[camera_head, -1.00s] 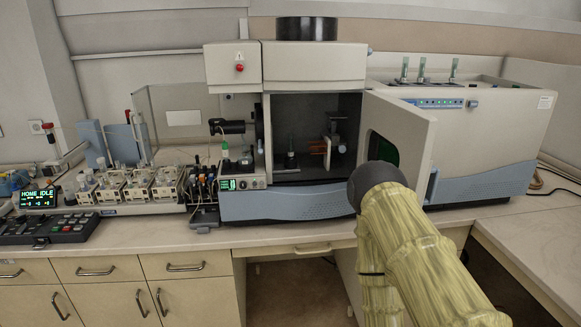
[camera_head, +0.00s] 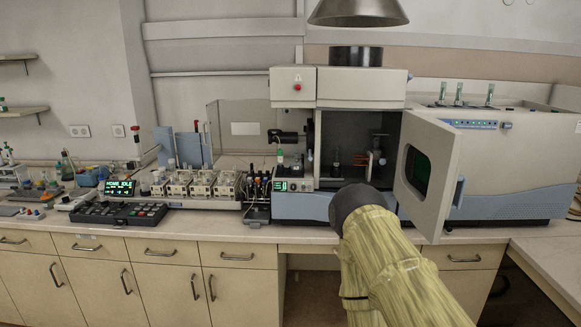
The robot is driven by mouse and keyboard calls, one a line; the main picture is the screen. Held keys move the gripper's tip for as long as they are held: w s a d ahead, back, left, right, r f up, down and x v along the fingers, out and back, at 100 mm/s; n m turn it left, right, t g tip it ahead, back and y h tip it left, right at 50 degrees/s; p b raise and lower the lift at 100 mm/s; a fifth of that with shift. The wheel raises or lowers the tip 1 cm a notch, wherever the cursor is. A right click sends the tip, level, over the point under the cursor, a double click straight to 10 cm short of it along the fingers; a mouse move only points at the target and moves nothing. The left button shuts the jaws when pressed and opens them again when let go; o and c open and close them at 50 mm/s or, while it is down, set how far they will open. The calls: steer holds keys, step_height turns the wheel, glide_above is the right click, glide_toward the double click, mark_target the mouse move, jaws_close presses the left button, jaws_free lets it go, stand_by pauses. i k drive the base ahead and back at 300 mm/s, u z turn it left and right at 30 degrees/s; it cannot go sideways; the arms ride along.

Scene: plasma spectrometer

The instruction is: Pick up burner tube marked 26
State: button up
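No marking 26 can be read, so I cannot tell which thing is the burner tube. The spectrometer (camera_head: 300,206) stands on the bench with its chamber door (camera_head: 430,172) open. Inside the dark chamber stand a slim upright piece (camera_head: 337,157) at the left and a holder with orange-brown parts (camera_head: 376,160) at the right, both too small to make out. My yellow-sleeved arm with a dark rounded joint rises from the bottom, in front of the chamber's lower edge. My gripper's fingers do not show.
The open door juts out to the right of the chamber. Several glass-like tubes (camera_head: 458,93) stand on top of the instrument. A hood (camera_head: 358,12) hangs above. A sampler rack (camera_head: 200,186) and a keypad (camera_head: 118,213) fill the bench to the left. A bare bench (camera_head: 560,258) lies at right.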

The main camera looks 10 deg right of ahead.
mark_target(336, 148)
steer(key=u, duration=0.75)
steer(key=i, duration=0.95)
steer(key=z, duration=0.55)
